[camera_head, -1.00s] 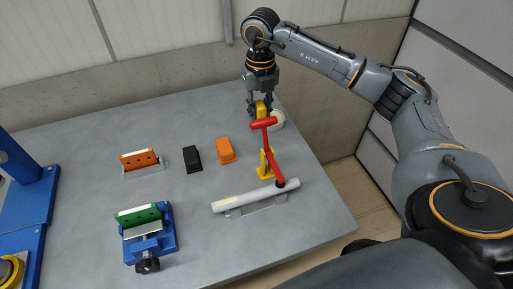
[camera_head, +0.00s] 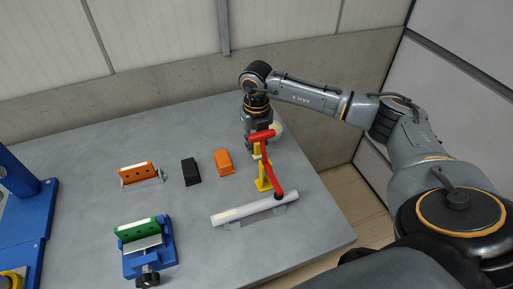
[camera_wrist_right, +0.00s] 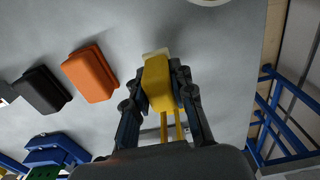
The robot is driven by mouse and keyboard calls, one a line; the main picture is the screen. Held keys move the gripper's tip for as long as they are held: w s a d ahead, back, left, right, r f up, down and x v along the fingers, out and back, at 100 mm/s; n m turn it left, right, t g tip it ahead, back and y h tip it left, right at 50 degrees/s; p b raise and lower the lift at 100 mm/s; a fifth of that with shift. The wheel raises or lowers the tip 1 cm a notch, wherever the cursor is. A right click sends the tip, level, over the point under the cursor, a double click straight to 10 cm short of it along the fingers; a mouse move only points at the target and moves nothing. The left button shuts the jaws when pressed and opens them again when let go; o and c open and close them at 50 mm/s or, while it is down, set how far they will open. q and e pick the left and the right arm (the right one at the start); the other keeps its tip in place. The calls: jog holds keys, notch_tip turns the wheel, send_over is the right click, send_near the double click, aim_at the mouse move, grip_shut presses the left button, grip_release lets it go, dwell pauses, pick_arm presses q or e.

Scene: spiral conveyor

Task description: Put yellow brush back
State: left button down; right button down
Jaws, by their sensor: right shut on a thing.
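The yellow brush (camera_wrist_right: 157,85) is between the fingers of my right gripper (camera_wrist_right: 158,92), with its pale edge at the top in the wrist view. In the head view my right gripper (camera_head: 257,142) is low over the table's far right part, beside the orange brush and behind the red handle. The brush is mostly hidden there. Whether it touches the table is unclear. The orange brush (camera_head: 223,161) and the black brush (camera_head: 190,171) lie side by side to its left. They also show in the wrist view, orange (camera_wrist_right: 90,73) and black (camera_wrist_right: 42,90). My left gripper is out of view.
An orange block (camera_head: 137,172) and a blue vise with a green block (camera_head: 150,250) stand left. The grey table (camera_head: 195,235) has bare areas between.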

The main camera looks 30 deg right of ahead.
aim_at(256, 151)
notch_tip(256, 151, down, 2)
jog(key=shift+f+p, duration=0.15)
jog(key=shift+p, duration=0.2)
jog(key=shift+f, duration=0.2)
jog(key=shift+f, duration=0.2)
jog(key=c, duration=1.1)
grip_release()
jog(key=shift+r, duration=0.1)
